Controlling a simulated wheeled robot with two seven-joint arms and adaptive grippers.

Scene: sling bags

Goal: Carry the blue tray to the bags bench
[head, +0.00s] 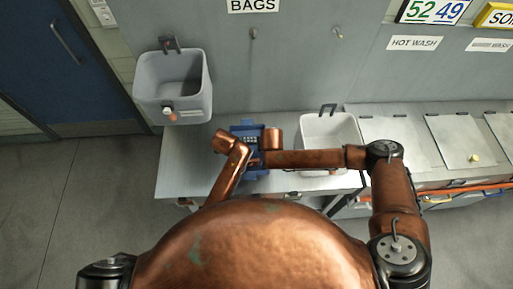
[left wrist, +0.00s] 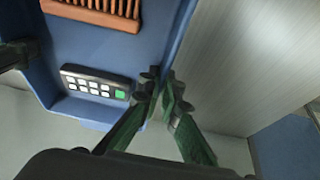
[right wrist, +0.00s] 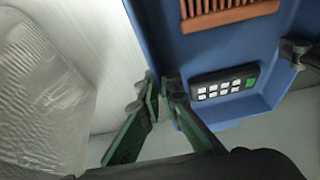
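The blue tray (head: 237,130) is at the bench (head: 183,168) below the BAGS sign (head: 253,5); I cannot tell whether it touches the top. It holds a brown ribbed piece (left wrist: 97,12) and a dark keypad (left wrist: 95,83) with white keys and one green key. My left gripper (left wrist: 162,90) is closed on one side wall of the tray, one finger inside and one outside. My right gripper (right wrist: 160,90) pinches the opposite wall the same way. In the head view my arm links hide both fingertips and part of the tray.
A white open container (head: 330,130) stands right of the tray. Grey lidded bins (head: 465,140) run further right. A blue door (head: 60,60) is at far left. The bench's left end is clear.

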